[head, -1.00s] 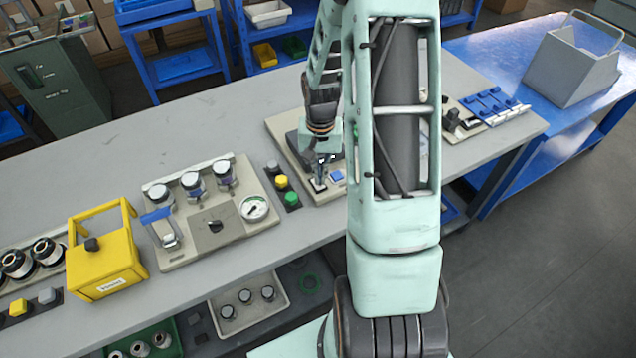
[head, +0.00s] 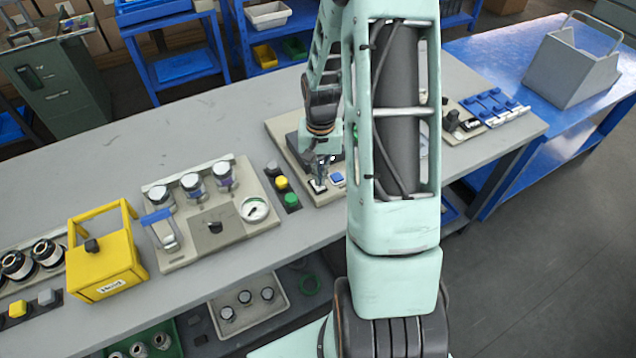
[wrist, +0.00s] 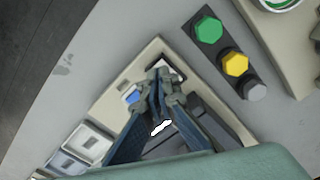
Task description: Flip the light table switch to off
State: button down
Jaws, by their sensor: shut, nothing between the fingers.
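A beige panel unit (head: 284,137) with a dark top stands on the bench, partly hidden behind my arm. At its front edge is a small switch with a pale frame (head: 318,186), which I take to be the light table switch. It also shows in the wrist view (wrist: 176,68), largely covered by my fingertips. A blue button (head: 337,177) sits beside it, also visible in the wrist view (wrist: 132,97). My gripper (head: 321,172) is shut and empty, its fingertips (wrist: 162,78) pointing down at the switch. Contact and the switch's position cannot be told.
Green (head: 291,200) and yellow buttons stand just left of the panel. Further left are a gauge panel (head: 235,225) with knobs and a yellow box (head: 104,268). Blue clips (head: 492,103) lie at the right. Bare bench (head: 110,165) lies behind the left-hand items.

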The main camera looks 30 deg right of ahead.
aim_at(320, 187)
jog(key=shift+f+b, duration=0.95)
jog(key=shift+f, duration=0.2)
dwell(0.6)
jog(key=shift+r+p, duration=2.3)
jog(key=shift+r, duration=1.25)
jog(key=shift+d, duration=0.1)
